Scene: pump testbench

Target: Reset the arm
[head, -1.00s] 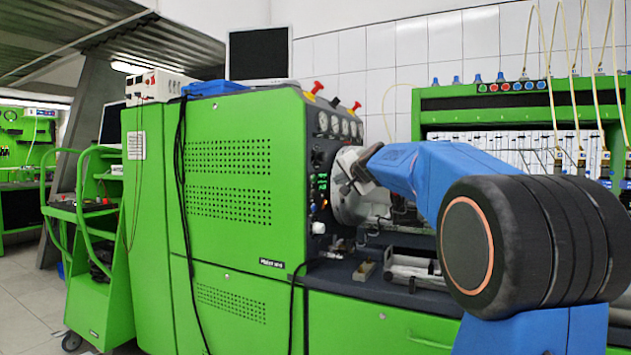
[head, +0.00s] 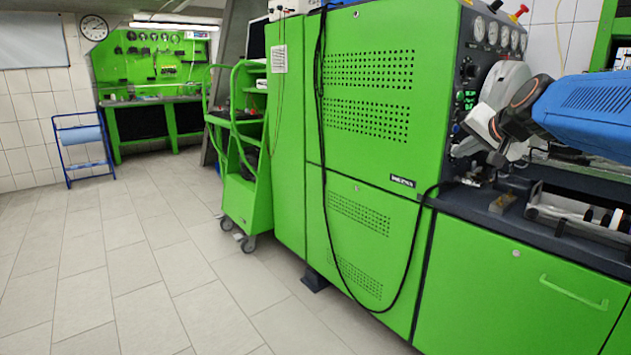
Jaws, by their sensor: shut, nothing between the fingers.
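My arm reaches in from the right edge as a blue link with a dark wrist. My gripper (head: 484,126) is at the end of the wrist, small in view and partly hard to make out against the machine. It looks shut and holds nothing I can see. It appears in front of the testbench's pale round drive part (head: 507,82), beside the gauge panel. I cannot tell whether it touches anything. The green pump testbench (head: 368,90) fills the middle and right.
A green trolley (head: 248,180) stands left of the testbench. A black cable (head: 322,170) hangs down the testbench front. A green workbench (head: 150,100) and a blue stand (head: 82,140) are at the back left. The tiled floor (head: 110,270) at left is clear.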

